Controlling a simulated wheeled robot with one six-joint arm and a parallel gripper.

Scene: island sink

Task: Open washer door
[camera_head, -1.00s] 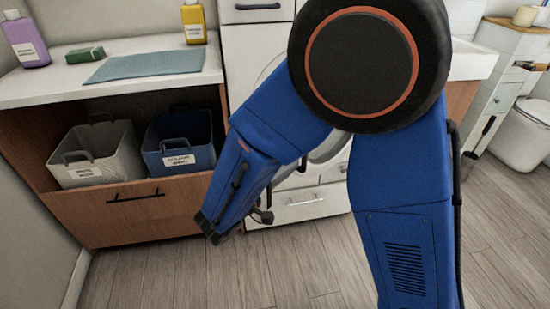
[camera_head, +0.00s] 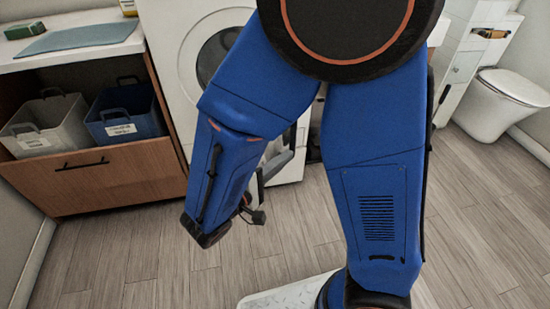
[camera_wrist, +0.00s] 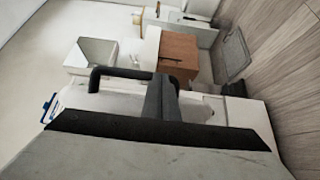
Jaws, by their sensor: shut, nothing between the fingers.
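The white washer (camera_head: 165,50) stands behind my blue arm in the head view. Part of its round door (camera_head: 212,57) shows, with a pale rim and dark glass. The door looks closed, but my arm covers much of it, and I cannot make out its handle. My gripper (camera_head: 280,158) is low in front of the washer, partly behind my arm, and appears apart from the door. In the wrist view, my dark gripper (camera_wrist: 162,95) is shut and empty. The washer door cannot be made out clearly in that view.
Left of the washer, a counter (camera_head: 70,52) stands above a brown drawer (camera_head: 95,180) with a grey basket (camera_head: 45,125) and blue basket (camera_head: 125,112). A toilet (camera_head: 500,105) is at right. Wood floor (camera_head: 110,260) is clear in front. The wrist view shows a brown cabinet (camera_wrist: 179,52).

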